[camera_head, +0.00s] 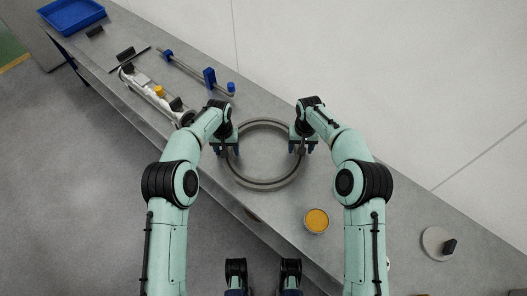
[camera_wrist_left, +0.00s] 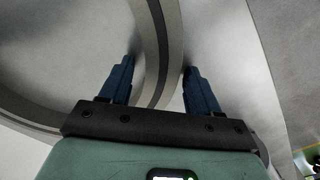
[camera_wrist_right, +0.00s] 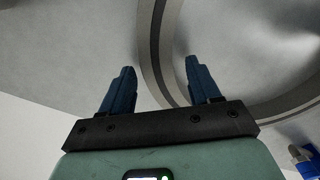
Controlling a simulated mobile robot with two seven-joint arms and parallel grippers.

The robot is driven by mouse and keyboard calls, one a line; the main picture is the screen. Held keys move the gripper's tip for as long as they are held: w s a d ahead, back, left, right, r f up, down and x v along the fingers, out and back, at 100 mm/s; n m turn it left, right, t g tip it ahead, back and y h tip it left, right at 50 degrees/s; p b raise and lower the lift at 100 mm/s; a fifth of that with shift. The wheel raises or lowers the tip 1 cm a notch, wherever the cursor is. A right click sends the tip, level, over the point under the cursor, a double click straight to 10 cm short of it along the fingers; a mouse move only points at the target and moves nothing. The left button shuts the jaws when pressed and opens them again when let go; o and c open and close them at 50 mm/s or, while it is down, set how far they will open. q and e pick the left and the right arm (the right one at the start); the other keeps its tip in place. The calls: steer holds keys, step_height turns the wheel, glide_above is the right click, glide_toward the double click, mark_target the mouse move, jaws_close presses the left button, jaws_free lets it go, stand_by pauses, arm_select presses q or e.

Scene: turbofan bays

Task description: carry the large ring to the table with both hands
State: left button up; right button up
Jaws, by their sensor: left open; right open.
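The large grey ring (camera_head: 263,185) lies flat on the long grey table (camera_head: 285,215). My left gripper (camera_head: 226,149) is at the ring's left side and my right gripper (camera_head: 299,147) at its right side. In the left wrist view, the open blue fingers (camera_wrist_left: 158,80) stand on either side of the ring's band (camera_wrist_left: 166,40). In the right wrist view, the open blue fingers (camera_wrist_right: 160,75) also stand either side of the band (camera_wrist_right: 152,35). Gaps show between fingers and band, and neither gripper is closed on it. The height of the fingertips over the table is hard to tell.
An orange-topped round container (camera_head: 316,220) stands on the table in front of the ring. A blue tray (camera_head: 72,15), a white tubular part (camera_head: 150,92) and a rod with blue holders (camera_head: 185,67) lie toward the far left. A round disc (camera_head: 437,243) is at right.

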arm_select(q)
jaws_close()
arm_select(e)
jaws_close()
steer(key=shift+r, duration=0.1)
stand_by(1.2)
